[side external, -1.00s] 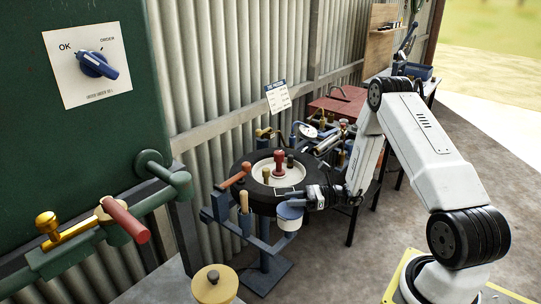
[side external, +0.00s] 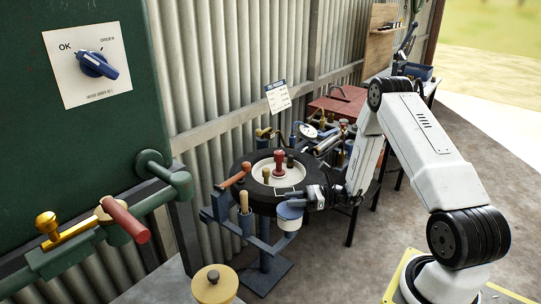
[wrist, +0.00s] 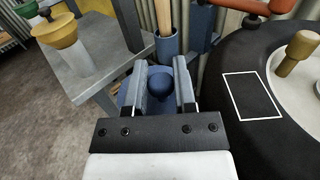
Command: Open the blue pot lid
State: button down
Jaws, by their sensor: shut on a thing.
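My gripper (side external: 305,199) is at the lid in the side view. In the wrist view my gripper (wrist: 160,72) has one finger on each side of the round blue knob (wrist: 159,84) on the lid and is shut on it. Part of the blue lid shows beneath the fingers. The pot body is hidden in the wrist view. In the side view the lid appears to rest on the pot; a small gap cannot be told.
A wooden-handled tool (side external: 244,203) stands in a blue holder to the left. A yellow-lidded container (side external: 213,284) is on the grey bench. A green panel and pipes are at left.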

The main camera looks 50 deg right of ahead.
aim_at(285, 214)
jog(key=shift+a+r, duration=0.1)
jog(key=shift+r, duration=0.05)
dwell(0.7)
jog(key=r+n+g+h, duration=0.1)
jog(key=a+n+h, duration=0.1)
jog(key=shift+a+r+n+g+h, duration=0.25)
jog(key=shift+r+n+g+h, duration=0.05)
jog(key=shift+r+n+g, duration=0.1)
jog(key=a+n+h, duration=0.1)
jog(key=a+r+n+g+h, duration=0.1)
jog(key=h, duration=0.1)
jog(key=shift+a, duration=0.2)
jog(key=shift+a+f+n+g+h, duration=0.15)
jog(key=shift+a+n+h, duration=0.55)
jog(key=shift+h, duration=0.4)
jog(key=shift+a+f+n+g+h, duration=0.1)
jog(key=shift+a+n+g+h, duration=0.1)
jog(key=shift+a+n+h, duration=0.55)
jog(key=shift+a+f+n+g+h, duration=0.15)
jog(key=shift+a+n+h, duration=0.5)
jog(key=shift+h, duration=0.8)
jog(key=shift+a, duration=0.2)
jog(key=shift+c, duration=2.2)
grip_release()
